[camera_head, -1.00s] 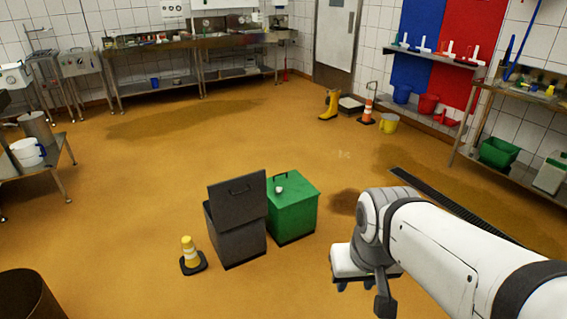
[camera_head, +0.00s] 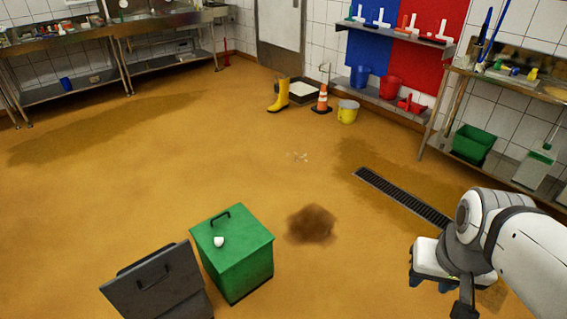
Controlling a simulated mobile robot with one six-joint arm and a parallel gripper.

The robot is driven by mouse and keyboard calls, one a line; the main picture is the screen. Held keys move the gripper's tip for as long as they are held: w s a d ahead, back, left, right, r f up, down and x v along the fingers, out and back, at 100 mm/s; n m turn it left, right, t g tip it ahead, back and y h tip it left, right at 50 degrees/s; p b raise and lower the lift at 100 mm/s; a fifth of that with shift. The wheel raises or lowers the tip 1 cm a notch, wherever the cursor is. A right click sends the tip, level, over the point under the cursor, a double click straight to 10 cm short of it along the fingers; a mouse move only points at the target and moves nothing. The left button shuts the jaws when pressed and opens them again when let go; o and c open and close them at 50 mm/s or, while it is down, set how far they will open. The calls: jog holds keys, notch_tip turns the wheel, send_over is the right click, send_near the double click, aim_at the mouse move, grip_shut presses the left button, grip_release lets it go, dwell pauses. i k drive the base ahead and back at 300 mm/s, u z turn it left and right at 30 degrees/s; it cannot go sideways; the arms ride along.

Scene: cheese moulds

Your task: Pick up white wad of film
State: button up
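A small white lump (camera_head: 219,241), which looks like the wad of film, sits on top of the closed lid of a green bin (camera_head: 243,270), near the lid's handle. It is too small to make out its folds. My gripper (camera_head: 440,293) is at the lower right, well to the right of the green bin and apart from the lump.
A dark grey bin with its lid raised (camera_head: 155,285) stands left of the green bin. A brown patch (camera_head: 312,224) and a faint whitish scrap (camera_head: 298,156) lie on the floor. A drain grate (camera_head: 403,198) runs at right. Boot, cone and yellow bucket (camera_head: 348,111) stand behind.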

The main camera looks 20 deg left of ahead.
aim_at(219, 242)
jog(key=u, duration=0.15)
jog(key=i, duration=1.35)
jog(key=u, duration=1.3)
jog(key=i, duration=0.75)
jog(key=u, duration=0.5)
